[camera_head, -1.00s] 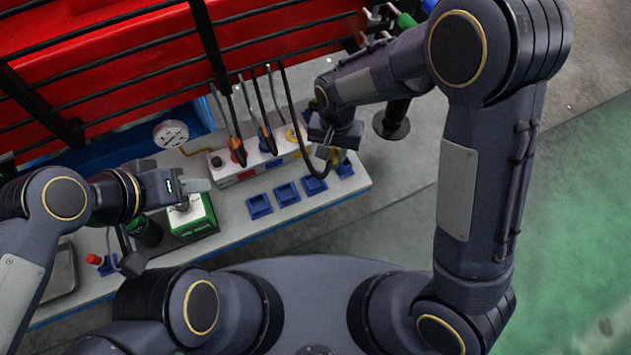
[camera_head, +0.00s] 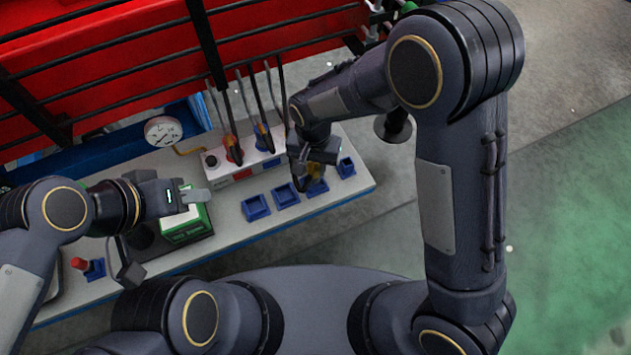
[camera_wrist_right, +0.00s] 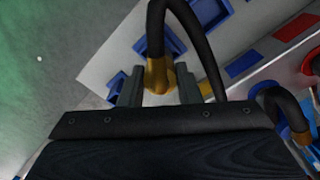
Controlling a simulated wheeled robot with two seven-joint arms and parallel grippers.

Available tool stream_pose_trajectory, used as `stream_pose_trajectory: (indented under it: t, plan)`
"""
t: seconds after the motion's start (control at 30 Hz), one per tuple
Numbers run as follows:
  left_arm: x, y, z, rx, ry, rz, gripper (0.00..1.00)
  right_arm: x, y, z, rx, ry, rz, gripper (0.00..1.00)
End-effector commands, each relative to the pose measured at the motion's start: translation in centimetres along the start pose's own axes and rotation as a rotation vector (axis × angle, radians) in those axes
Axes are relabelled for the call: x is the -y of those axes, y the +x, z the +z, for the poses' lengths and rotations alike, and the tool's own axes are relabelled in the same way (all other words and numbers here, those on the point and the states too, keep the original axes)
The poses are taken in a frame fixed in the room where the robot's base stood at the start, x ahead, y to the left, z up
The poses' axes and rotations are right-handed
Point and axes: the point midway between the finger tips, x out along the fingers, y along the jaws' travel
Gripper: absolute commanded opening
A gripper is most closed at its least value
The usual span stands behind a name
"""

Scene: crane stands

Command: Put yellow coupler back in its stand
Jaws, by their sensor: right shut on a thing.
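The yellow coupler (camera_wrist_right: 160,76) is between the two fingers of my right gripper (camera_wrist_right: 160,92), with a black hose rising from it in the right wrist view. In the head view my right gripper (camera_head: 312,178) holds the coupler over or just above a blue stand (camera_head: 317,191) in the row. That stand is partly hidden; whether the coupler touches it I cannot tell. Blue also shows beside the coupler in the wrist view (camera_wrist_right: 141,47). My left gripper (camera_head: 188,194) is over a green-and-white box, its opening unclear.
Other blue stands (camera_head: 255,208) (camera_head: 285,195) (camera_head: 346,168) line the grey ledge. Behind them is a white block (camera_head: 240,174) with hoses and coloured couplers. A pressure gauge (camera_head: 163,131), the green-and-white box (camera_head: 184,226) and a red-knobbed control (camera_head: 80,264) are to the left.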

Motion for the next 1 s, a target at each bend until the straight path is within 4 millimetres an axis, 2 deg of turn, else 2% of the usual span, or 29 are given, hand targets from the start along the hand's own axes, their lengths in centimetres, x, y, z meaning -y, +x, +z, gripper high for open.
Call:
stream_pose_trajectory:
  t: [0.27,1.0]
  plan:
    - [0.1,0.1,0.1,0.0,0.0,0.0,0.36,0.0,0.2,0.0,0.0,0.0,0.0,0.05]
    - [1.0,2.2,1.1,0.0,0.0,0.0,0.36,0.0,3.1,0.0,0.0,0.0,0.0,0.05]
